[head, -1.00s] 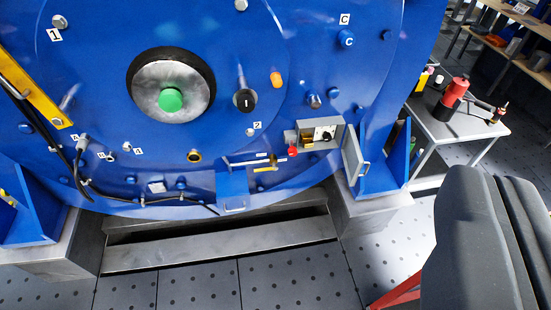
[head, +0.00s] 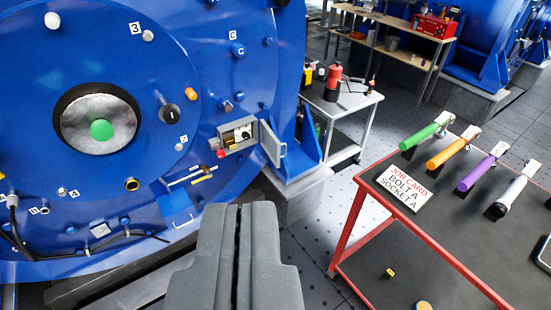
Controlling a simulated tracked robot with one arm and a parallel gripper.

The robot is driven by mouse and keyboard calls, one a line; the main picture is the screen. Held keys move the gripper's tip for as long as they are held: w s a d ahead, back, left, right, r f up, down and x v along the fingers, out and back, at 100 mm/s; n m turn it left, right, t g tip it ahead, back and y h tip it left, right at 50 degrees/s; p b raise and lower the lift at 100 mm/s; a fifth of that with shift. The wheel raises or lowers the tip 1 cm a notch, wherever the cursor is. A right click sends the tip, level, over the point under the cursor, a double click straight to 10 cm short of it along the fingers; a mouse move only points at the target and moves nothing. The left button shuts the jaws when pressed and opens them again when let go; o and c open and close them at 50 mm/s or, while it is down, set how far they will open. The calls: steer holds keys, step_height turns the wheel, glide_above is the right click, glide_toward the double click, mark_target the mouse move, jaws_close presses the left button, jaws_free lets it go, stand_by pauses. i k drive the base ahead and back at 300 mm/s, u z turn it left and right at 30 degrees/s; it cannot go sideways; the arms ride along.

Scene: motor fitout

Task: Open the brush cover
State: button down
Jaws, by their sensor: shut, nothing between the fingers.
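The big blue motor (head: 205,60) fills the left of the view. Low on its face, a blue flap with a handle (head: 178,208) hangs out below a slot with a pale rod and a yellow-handled piece (head: 203,175). Right of it is a small grey box (head: 238,133) with its door (head: 271,144) swung out, showing parts inside. I cannot tell for certain which of these two is the brush cover. My gripper (head: 240,207) is shut and empty, at the lower middle. In the picture it lies below the box and right of the flap, touching neither.
A red-framed cart (head: 440,235) at right carries several coloured-handled tools and a job card (head: 404,187) reading "Bolt A, Socket A". A grey side table (head: 345,105) with a red tool stands behind the motor. Perforated floor (head: 310,230) shows between motor and cart.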

mark_target(271, 145)
steer(key=u, duration=0.6)
steer(key=i, duration=2)
steer(key=z, duration=0.35)
